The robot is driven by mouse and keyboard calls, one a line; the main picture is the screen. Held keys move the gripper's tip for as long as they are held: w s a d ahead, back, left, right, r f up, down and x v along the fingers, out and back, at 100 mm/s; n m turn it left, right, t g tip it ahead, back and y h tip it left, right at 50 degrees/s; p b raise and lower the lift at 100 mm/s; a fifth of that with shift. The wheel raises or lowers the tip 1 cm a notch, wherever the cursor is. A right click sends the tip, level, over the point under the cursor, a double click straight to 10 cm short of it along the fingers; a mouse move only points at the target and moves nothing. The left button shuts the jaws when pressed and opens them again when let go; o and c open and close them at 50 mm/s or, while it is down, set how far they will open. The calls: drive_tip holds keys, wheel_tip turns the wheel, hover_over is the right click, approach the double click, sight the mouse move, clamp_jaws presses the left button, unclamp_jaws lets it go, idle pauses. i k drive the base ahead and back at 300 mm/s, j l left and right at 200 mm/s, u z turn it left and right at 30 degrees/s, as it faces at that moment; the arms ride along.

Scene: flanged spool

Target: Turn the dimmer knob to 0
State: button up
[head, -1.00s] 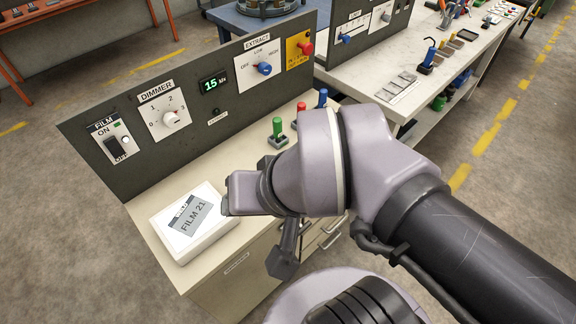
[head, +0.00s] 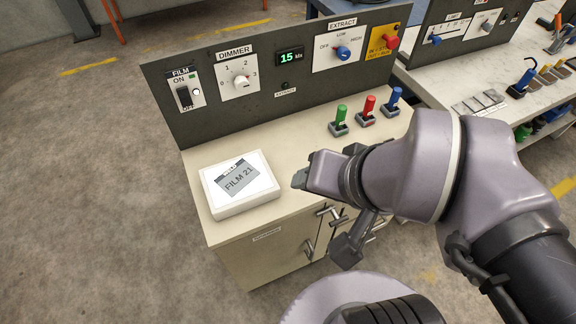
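The white dimmer knob (head: 241,82) is on a white plate marked DIMMER (head: 238,91), on the dark upright panel. The numbers 0, 1, 2 and 3 run around it from left to right. A small reddish mark on the knob seems to lie on its right side, towards 3, but it is too small to read surely. My gripper (head: 300,179) is over the bench top, in front of and below the panel, well apart from the knob. It is seen from behind and above, and its finger opening cannot be made out.
A white box labelled FILM 21 (head: 240,188) lies left of my gripper. Green (head: 340,117), red (head: 368,108) and blue (head: 393,99) levers stand behind it. A FILM switch (head: 184,96) is left of the dimmer, an EXTRACT knob (head: 342,52) and red button (head: 391,42) right.

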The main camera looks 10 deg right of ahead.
sight(241, 84)
drive_tip(key=i+j+z, duration=0.1)
drive_tip(key=j+z, duration=1)
drive_tip(key=j, duration=0.15)
